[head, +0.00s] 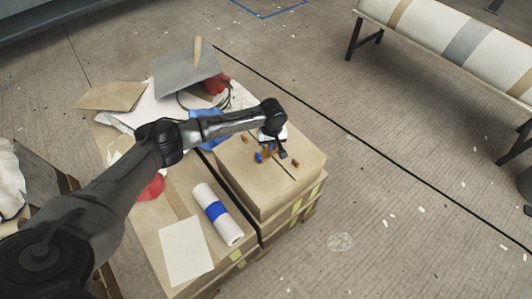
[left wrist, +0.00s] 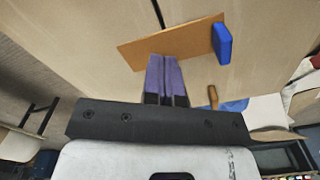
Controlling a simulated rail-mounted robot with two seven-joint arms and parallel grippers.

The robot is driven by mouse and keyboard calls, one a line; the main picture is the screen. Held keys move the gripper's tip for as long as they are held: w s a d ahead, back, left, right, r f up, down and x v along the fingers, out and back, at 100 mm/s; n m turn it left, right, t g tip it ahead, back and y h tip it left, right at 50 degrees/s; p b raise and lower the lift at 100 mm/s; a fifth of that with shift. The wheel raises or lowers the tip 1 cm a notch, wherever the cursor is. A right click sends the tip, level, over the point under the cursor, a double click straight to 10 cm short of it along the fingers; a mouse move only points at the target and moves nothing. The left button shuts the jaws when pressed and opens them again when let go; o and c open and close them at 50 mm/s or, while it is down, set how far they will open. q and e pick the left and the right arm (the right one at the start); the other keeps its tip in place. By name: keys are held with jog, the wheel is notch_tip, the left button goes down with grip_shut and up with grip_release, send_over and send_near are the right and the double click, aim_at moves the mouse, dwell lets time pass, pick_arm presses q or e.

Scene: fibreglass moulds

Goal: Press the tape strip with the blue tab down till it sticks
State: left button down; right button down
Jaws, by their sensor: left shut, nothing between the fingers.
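The tape strip (left wrist: 190,42) is a flat orange-brown band in the left wrist view, lying over the dark seam (left wrist: 157,12) of a tan box top. Its blue tab (left wrist: 222,43) stands at the strip's right end. In the head view the blue tab (head: 259,157) shows small beside my left gripper (head: 281,153), with the strip partly hidden. My left gripper is shut and empty. In the left wrist view its purple fingertips (left wrist: 163,60) overlap the strip's near edge, left of the tab. I cannot tell whether they touch it. My right gripper is not in view.
The tan box (head: 305,150) bears small brown pieces (head: 295,162). Left of it lie a white roll with a blue band (head: 217,212), a white sheet (head: 186,250) and a grey board (head: 182,68). A bench with a long roll (head: 455,40) stands at upper right. Floor at right is mostly clear.

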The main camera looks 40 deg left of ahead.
pick_arm(q)
jog(key=shift+f, duration=0.6)
jog(key=shift+f, duration=0.45)
dwell(0.4)
jog(key=shift+r, duration=0.15)
dwell(0.3)
notch_tip(320, 180, up, 3)
jog(key=p, duration=0.3)
notch_tip(320, 180, up, 4)
jog(key=p, duration=0.6)
dwell(0.6)
